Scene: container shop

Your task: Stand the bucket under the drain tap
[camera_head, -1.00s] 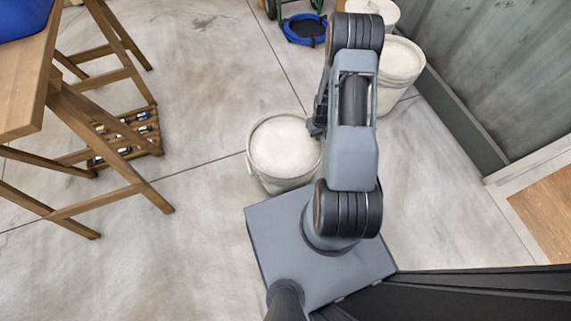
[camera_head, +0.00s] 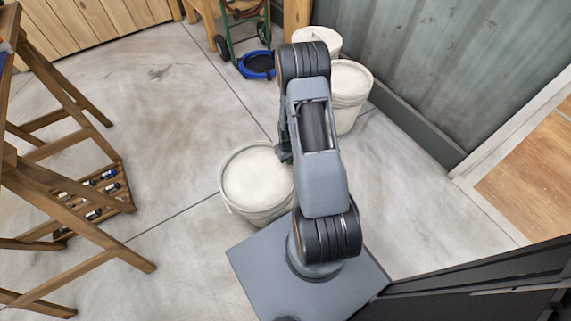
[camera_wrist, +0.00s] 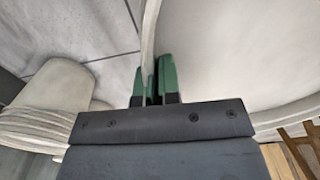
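A pale, round bucket (camera_head: 258,185) stands upright on the floor just left of my arm in the head view. Its curved wall and pale interior fill the upper right of the wrist view (camera_wrist: 240,50). My gripper (camera_wrist: 154,82) has green fingertips, one on each side of the bucket's thin rim wall, close against it. In the head view my gripper (camera_head: 285,152) is at the bucket's right rim, partly hidden by my arm. No drain tap can be made out in either view.
Two more pale buckets, one nearer (camera_head: 350,90) and one behind (camera_head: 322,42), stand along the green-grey wall (camera_head: 440,70). A blue ring-shaped thing (camera_head: 258,66) lies by a green hand truck (camera_head: 226,40). A wooden trestle (camera_head: 60,190) and bottle rack (camera_head: 100,200) are left. Floor between is clear.

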